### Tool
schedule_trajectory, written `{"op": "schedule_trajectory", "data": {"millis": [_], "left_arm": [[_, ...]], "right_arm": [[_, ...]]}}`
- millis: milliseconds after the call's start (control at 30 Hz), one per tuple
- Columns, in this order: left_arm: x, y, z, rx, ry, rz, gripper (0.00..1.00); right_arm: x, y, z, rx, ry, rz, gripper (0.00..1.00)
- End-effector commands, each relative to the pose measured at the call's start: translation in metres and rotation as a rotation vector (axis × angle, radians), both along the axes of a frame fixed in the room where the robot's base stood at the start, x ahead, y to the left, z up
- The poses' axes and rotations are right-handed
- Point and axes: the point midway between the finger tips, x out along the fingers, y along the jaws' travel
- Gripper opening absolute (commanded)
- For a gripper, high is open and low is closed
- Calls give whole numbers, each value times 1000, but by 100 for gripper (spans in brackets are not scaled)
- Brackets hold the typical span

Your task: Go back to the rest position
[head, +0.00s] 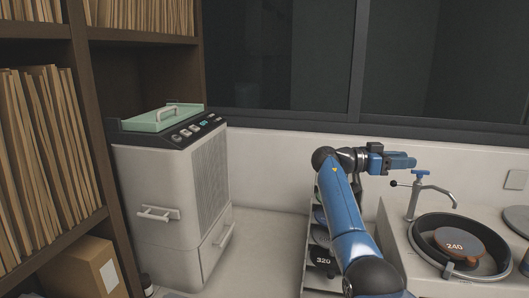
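My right arm reaches in from the bottom of the head view, with blue links and a dark wrist. My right gripper (404,161) is raised in front of the white wall, pointing to the right. It is above and left of the tap (422,187). I see nothing in it, but its fingers are seen from the side and the gap between them is unclear. My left gripper is not in view.
A round basin (429,231) at the right holds a disc (460,243) marked 240. A rack with discs, one marked 320 (322,261), stands partly behind my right arm. Shelves of folders (40,150) and a cardboard box (82,270) are at the left.

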Motion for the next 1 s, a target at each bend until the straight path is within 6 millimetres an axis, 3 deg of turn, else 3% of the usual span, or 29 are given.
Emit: {"op": "schedule_trajectory", "data": {"millis": [367, 500, 633, 767, 867, 1000], "left_arm": [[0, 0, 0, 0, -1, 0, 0], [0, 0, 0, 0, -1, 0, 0], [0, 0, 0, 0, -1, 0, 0], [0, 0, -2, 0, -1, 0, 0], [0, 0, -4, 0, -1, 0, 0], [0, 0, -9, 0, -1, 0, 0]], "right_arm": [[39, 5, 14, -26, 115, 211, 37], [59, 13, 28, -39, 125, 345, 37], [78, 25, 26, -61, 143, 487, 37], [98, 43, 4, -101, 164, 658, 37], [109, 61, -24, -141, 178, 798, 37], [112, 90, -77, -205, 179, 993, 37]]}}
